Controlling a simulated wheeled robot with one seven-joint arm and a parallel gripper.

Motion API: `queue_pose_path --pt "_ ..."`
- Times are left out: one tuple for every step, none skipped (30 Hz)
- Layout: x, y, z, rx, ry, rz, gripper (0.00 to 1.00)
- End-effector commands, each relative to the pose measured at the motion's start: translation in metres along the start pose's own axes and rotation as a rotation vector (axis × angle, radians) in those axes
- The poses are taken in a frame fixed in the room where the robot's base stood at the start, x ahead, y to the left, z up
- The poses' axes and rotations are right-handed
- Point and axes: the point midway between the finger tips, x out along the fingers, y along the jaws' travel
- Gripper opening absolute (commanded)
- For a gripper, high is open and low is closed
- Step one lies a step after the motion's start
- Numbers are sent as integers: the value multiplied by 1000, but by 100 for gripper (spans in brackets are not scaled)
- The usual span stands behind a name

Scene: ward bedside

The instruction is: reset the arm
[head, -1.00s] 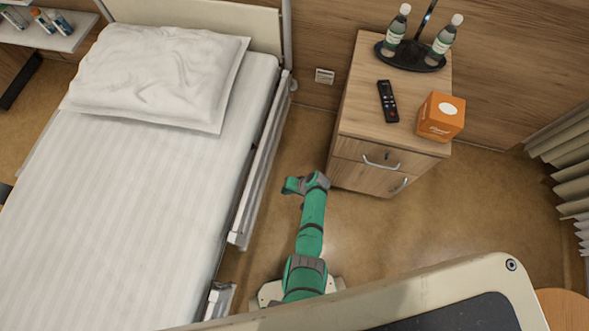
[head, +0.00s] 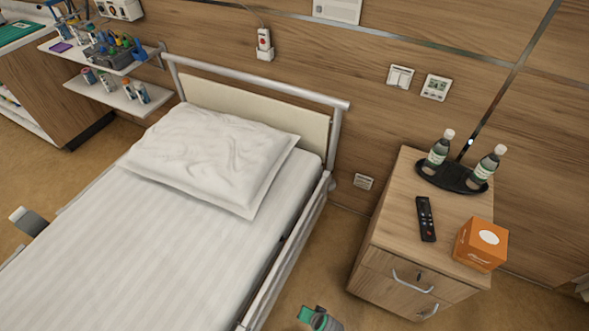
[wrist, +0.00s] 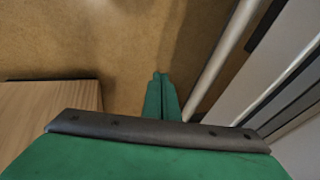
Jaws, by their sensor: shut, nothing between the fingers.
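My gripper (wrist: 159,78) shows in the wrist view as two green fingers pressed together, shut and empty. It is over the brown floor (wrist: 120,40), between a wooden surface on the left and the bed's rail on the right. In the head view only a small green and grey piece of my arm (head: 318,319) shows at the bottom edge, between the bed and the bedside cabinet. The rest of my arm is out of the head view.
The bed (head: 150,235) with its side rail (head: 290,262) stands left of my arm. The bedside cabinet (head: 385,235) stands right, carrying a remote (head: 426,219), an orange box (head: 481,245) and two bottles on a black tray (head: 452,180). A strip of floor lies between.

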Motion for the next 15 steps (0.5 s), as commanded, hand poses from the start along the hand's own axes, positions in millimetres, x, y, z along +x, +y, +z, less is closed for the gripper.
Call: queue_pose_path --pt "-8 -1 14 -20 32 17 0" --pt "-14 -2 19 -32 55 27 0" --pt "-22 -2 26 -49 86 39 0" --pt "-29 -3 30 -62 110 49 0" --pt "-36 -4 34 -75 135 56 0" --pt "-47 -6 39 -93 167 66 0" --pt "-55 -7 43 -105 191 73 0" --pt "-64 -9 46 -118 216 79 0" --pt "-76 -11 50 -137 249 86 0" --pt "-86 -13 53 -150 274 90 0" --pt "-96 -16 55 -164 299 94 0" --pt "-111 -19 59 -184 332 98 0" --pt "-122 -22 61 -197 357 100 0" --pt "-133 -24 62 -211 383 102 0" --pt "-149 -29 64 -230 416 103 0"
